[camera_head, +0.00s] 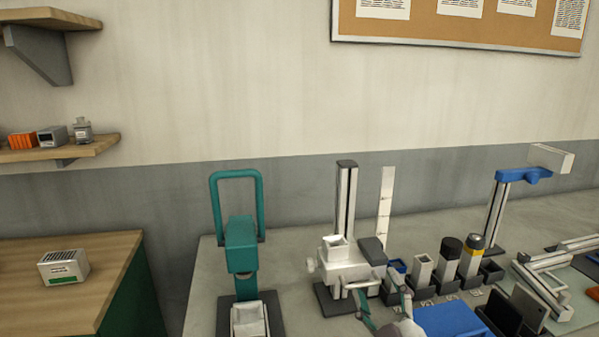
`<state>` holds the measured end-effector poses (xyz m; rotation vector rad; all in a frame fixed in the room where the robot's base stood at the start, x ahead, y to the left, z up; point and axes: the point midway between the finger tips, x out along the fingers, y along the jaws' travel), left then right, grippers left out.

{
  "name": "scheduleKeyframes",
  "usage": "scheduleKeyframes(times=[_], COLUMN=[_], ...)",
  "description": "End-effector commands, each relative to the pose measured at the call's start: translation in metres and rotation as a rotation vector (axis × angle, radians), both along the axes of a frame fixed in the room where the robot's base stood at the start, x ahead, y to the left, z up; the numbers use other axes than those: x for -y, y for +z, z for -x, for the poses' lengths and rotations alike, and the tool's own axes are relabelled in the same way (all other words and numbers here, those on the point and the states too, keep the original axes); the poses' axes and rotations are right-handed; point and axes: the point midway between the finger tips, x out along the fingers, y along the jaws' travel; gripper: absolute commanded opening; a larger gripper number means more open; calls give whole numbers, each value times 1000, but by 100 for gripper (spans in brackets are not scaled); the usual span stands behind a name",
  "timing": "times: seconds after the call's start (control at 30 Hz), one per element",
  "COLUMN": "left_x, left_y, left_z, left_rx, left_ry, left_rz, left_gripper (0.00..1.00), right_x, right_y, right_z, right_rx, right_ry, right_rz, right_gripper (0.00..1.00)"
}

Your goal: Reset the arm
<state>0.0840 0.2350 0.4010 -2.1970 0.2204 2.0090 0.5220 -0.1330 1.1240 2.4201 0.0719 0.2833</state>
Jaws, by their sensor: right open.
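My right gripper (376,283) shows at the bottom of the head view, right of the middle. Its two greenish-grey fingers are spread apart and point away from me, with nothing seen between them. The fingertips overlap the front of a white device with a dark upright column (346,200) in the picture; I cannot tell whether they touch it. My left gripper is not in view.
A teal device with a loop handle (240,245) stands left of the gripper. Several dark holders with upright containers (447,262) stand to its right, near a blue object (450,320). A blue-topped stand (497,205) is farther right. A wooden-topped cabinet (110,262) is at left.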

Motion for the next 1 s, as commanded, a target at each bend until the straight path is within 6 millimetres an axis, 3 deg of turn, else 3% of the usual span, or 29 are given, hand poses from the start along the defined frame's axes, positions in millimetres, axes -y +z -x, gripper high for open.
scheduleKeyframes(times=[0.03,0.1,0.2,0.3,0.5,0.8,1.0], left_x=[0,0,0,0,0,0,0], left_y=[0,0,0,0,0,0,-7], left_z=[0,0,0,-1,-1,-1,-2], left_rx=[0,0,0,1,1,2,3], left_ry=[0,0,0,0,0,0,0], left_rz=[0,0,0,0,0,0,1], left_gripper=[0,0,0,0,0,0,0], right_x=[14,31,50,60,70,73,71], right_y=[-38,-88,-153,-202,-259,-299,-363], right_z=[7,22,56,96,166,257,245], right_rx=[-143,-333,-594,-813,-1117,-1449,-1479], right_ry=[-38,-91,-164,-223,-307,-396,-404], right_rz=[-61,-133,-225,-293,-372,-438,-432], right_gripper=[61,61,61,61,61,61,61])
